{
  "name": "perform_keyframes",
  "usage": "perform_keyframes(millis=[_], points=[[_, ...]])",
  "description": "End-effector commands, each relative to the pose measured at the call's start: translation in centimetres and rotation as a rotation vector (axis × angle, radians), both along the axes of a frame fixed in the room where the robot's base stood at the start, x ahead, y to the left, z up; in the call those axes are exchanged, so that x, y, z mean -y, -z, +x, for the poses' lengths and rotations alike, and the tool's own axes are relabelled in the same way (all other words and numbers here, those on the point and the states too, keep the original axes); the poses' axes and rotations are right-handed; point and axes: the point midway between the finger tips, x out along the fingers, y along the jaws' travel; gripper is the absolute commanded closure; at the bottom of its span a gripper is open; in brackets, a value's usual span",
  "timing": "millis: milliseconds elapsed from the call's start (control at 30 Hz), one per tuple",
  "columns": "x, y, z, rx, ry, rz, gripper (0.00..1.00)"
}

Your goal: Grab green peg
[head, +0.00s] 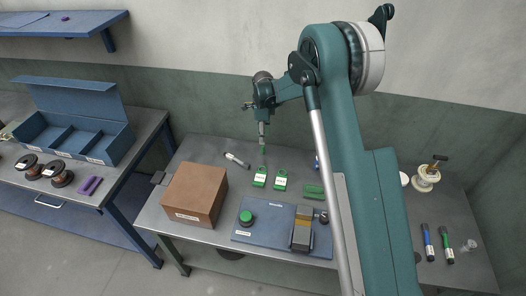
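My gripper (262,136) points down over the back of the grey worktable (210,153). A small slim green piece (263,150), possibly the green peg, shows right at its tip. At this size I cannot tell whether the fingers hold it or are only above it. Two green tags with white labels lie just in front, a left one (260,177) and a right one (281,180). A flat green block (313,191) lies to their right, partly near my arm. A green-banded dark marker (446,245) lies far right.
A brown box (195,194) stands at the left of the worktable. A blue-grey board (270,239) carries a green knob (246,217) and a yellow-and-dark block (302,229). A white marker (237,160) lies behind. A side table holds a blue bin (118,140) and copper spools (58,174).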

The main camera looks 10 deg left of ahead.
Motion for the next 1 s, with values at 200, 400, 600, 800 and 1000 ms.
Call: perform_keyframes(millis=[200, 400, 600, 800, 1000], points=[[0.0, 0.0, 0.0, 0.000, 0.000, 0.000, 0.67], [0.0, 0.8, 0.0, 0.000, -0.001, 0.000, 0.67], [0.0, 2.3, 0.0, 0.000, -0.001, 0.000, 0.67], [0.0, 2.6, 0.0, 0.000, -0.001, 0.000, 0.67], [0.0, 2.6, 0.0, 0.000, -0.001, 0.000, 0.67]])
